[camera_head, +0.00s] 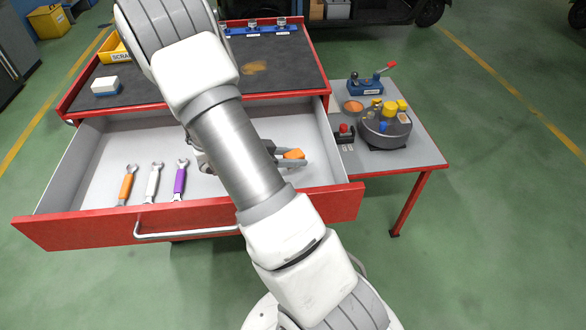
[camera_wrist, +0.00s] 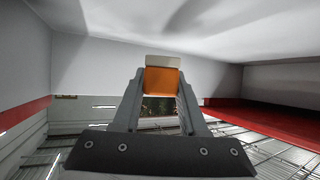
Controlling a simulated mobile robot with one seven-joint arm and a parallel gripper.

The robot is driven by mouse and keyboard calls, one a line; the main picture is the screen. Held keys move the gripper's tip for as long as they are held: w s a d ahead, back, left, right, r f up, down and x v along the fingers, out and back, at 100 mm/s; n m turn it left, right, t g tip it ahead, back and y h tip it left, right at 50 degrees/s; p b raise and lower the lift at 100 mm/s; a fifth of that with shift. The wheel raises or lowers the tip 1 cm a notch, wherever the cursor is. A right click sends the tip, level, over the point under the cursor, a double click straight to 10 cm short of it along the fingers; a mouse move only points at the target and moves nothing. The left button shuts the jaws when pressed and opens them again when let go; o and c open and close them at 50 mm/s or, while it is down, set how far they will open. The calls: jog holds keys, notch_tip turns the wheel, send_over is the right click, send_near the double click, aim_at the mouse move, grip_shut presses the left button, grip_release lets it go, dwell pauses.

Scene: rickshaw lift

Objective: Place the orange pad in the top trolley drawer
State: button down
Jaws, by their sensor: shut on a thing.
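The orange pad (camera_head: 294,154) is held between the fingertips of my gripper (camera_head: 284,156), at the right part of the open top trolley drawer (camera_head: 90,228). In the wrist view, the pad (camera_wrist: 162,80) shows between the two fingers of my gripper (camera_wrist: 160,92), with a pale strip along its upper edge. Grey drawer walls and a red edge surround it there. I cannot tell whether the pad touches the drawer floor. My arm crosses the head view and hides the middle of the drawer.
Orange, white and purple-handled wrenches (camera_head: 127,184) lie at the drawer's left. The trolley top (camera_head: 285,70) holds a white-and-blue block (camera_head: 105,86) and a yellow bin (camera_head: 114,50). A side table (camera_head: 425,150) at the right carries a round fixture (camera_head: 385,128) and a red-button box (camera_head: 344,133).

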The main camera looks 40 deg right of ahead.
aim_at(309, 168)
jog(key=shift+f+b, duration=0.65)
jog(key=shift+f, duration=1.3)
jog(key=shift+f, duration=0.2)
jog(key=shift+c, duration=2.2)
grip_release()
jog(key=shift+r, duration=0.15)
